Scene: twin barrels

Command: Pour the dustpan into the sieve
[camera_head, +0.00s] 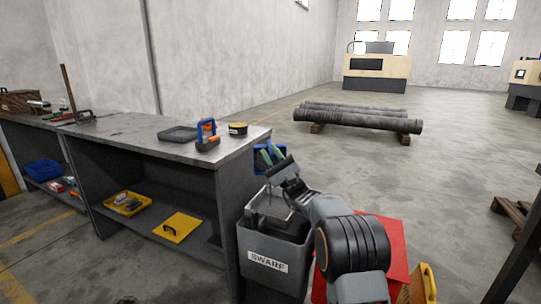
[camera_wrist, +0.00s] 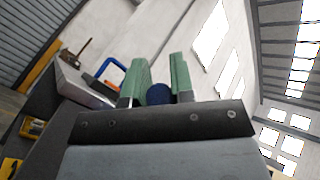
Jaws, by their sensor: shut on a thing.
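My gripper (camera_head: 268,155) is raised above and behind the grey bin marked SWARF, near the bench's right end. It is shut on the blue dustpan (camera_head: 278,170), which is partly hidden by the green fingers and my wrist. In the wrist view, the dustpan's dark blue round handle (camera_wrist: 158,94) sits between the two green fingers; its pan and any contents are hidden there. A grey metal-rimmed piece, seemingly the sieve (camera_head: 268,211), lies in the top of the SWARF bin (camera_head: 267,266). The gripper is above it and apart from it.
The workbench (camera_head: 137,134) carries a dark tray (camera_head: 179,134), a blue-and-orange tool (camera_head: 207,138) and a yellow-and-black round tin (camera_head: 238,128) near the arm. Its shelf holds a yellow tray (camera_head: 127,203). Dark pipes (camera_head: 360,117) lie behind on blocks; the floor between is clear.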

